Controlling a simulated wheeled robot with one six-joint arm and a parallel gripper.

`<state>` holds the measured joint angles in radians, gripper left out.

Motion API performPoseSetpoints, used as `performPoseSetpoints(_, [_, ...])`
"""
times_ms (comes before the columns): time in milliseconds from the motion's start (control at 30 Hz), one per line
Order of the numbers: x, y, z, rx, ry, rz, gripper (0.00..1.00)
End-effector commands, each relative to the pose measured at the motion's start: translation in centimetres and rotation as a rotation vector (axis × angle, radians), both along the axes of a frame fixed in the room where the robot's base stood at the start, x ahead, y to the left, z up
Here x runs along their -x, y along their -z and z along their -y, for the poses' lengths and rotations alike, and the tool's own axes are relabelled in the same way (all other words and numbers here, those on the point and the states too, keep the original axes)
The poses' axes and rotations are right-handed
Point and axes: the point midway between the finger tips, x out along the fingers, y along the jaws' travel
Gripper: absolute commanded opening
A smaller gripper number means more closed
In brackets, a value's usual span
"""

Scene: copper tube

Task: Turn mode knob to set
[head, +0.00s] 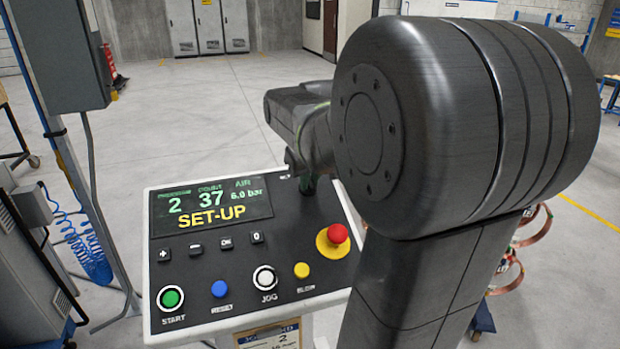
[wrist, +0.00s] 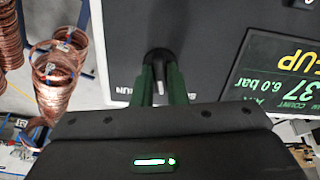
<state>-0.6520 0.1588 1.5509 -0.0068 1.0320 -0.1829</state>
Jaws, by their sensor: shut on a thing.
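The mode knob (wrist: 159,57) is black with a pale pointer and sits on the dark face of the control panel (head: 290,270). In the wrist view the two green fingers of my gripper (wrist: 162,84) are shut on it, one on each side. The pointer stands between the fingers, roughly along them. A label reading RUN is beside the knob in the wrist view. In the head view my gripper (head: 307,185) is at the panel's top right, and my arm hides most of it and the knob. The display (head: 211,206) reads SET-UP in yellow.
A red mushroom button (head: 338,233) on a yellow base is just below my gripper on the panel. Lower are the yellow (head: 302,270), white JOG (head: 265,278), blue (head: 219,289) and green START (head: 171,298) buttons. Copper coils (wrist: 58,70) hang on a rack beyond the panel.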

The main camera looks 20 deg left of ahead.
Motion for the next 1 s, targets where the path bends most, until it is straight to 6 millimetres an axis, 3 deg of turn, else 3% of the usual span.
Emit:
performPoseSetpoints(367, [0.0, -0.04, 0.0, 0.035, -0.098, 0.026, 0.0])
performPoseSetpoints(1000, [0.01, -0.06, 0.0, 0.174, -0.487, 0.131, 0.0])
